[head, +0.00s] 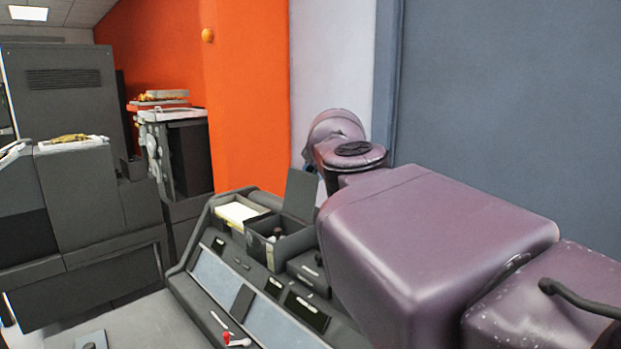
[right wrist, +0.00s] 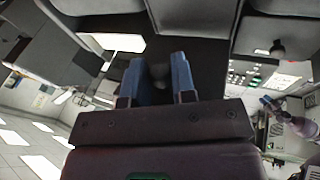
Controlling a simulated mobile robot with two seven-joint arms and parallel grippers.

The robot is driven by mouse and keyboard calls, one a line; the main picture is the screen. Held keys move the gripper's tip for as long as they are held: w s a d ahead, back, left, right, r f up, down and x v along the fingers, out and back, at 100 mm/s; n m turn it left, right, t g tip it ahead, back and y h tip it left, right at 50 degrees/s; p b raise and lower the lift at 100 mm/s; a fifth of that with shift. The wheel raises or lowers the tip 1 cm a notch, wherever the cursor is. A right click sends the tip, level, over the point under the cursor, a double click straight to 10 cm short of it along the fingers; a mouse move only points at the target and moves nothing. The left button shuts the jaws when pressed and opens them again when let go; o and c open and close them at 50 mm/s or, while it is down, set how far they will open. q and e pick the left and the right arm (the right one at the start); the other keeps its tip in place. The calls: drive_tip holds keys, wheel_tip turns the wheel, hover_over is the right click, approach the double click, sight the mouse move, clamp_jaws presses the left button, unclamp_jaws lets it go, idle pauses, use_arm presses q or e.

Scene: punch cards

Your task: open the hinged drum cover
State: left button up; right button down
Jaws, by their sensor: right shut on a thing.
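The drum cover (head: 299,194) is a dark grey flat panel. It stands about upright at the back of an open dark box (head: 262,255) on the console, and a small dark part (head: 277,233) shows inside the box. My right gripper (right wrist: 158,68) has blue fingers. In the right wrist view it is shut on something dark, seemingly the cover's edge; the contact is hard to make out. In the head view my purple right arm hides most of this gripper. A small blue-tipped part, likely my left gripper (right wrist: 268,103), shows at the right of the wrist view, too small to read.
A tray with pale cards (head: 238,212) is left of the box. The sloping console (head: 228,282) has blue-grey panels and a small red part (head: 236,340). Grey machines (head: 90,185) stand at the left. An orange wall (head: 245,110) is behind. My right arm covers the right side.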

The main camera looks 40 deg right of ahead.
drive_tip(key=shift+a+f, duration=0.1)
drive_tip(key=c, duration=1)
unclamp_jaws()
drive_tip(key=p+v, duration=0.1)
drive_tip(key=v, duration=1)
drive_tip(key=shift+f, duration=0.15)
